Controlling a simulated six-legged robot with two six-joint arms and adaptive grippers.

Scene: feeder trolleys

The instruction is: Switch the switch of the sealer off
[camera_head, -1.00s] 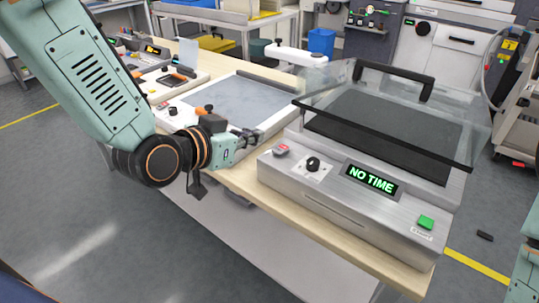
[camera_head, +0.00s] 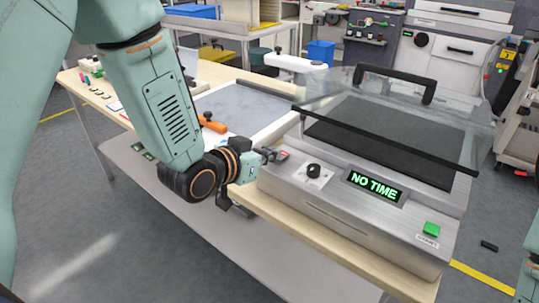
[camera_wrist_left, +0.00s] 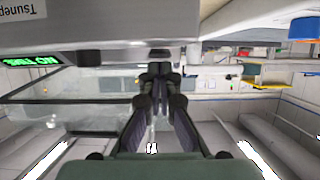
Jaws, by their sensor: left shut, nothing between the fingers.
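The sealer (camera_head: 350,225) is a silver box with a raised clear lid, on the wooden bench. Its small red switch (camera_head: 284,154) is at the left end of the front panel. The display (camera_head: 375,187) reads NO TIME. My left gripper (camera_head: 275,155) is shut and empty, its tips right beside the red switch; I cannot tell whether they touch it. My right gripper is out of view.
A black knob (camera_head: 314,170) sits just right of the switch, and a green button (camera_head: 431,229) is at the panel's right end. The lid (camera_head: 400,115) overhangs behind the panel. A grey-topped device (camera_head: 235,108) stands left of the sealer. Open floor lies in front.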

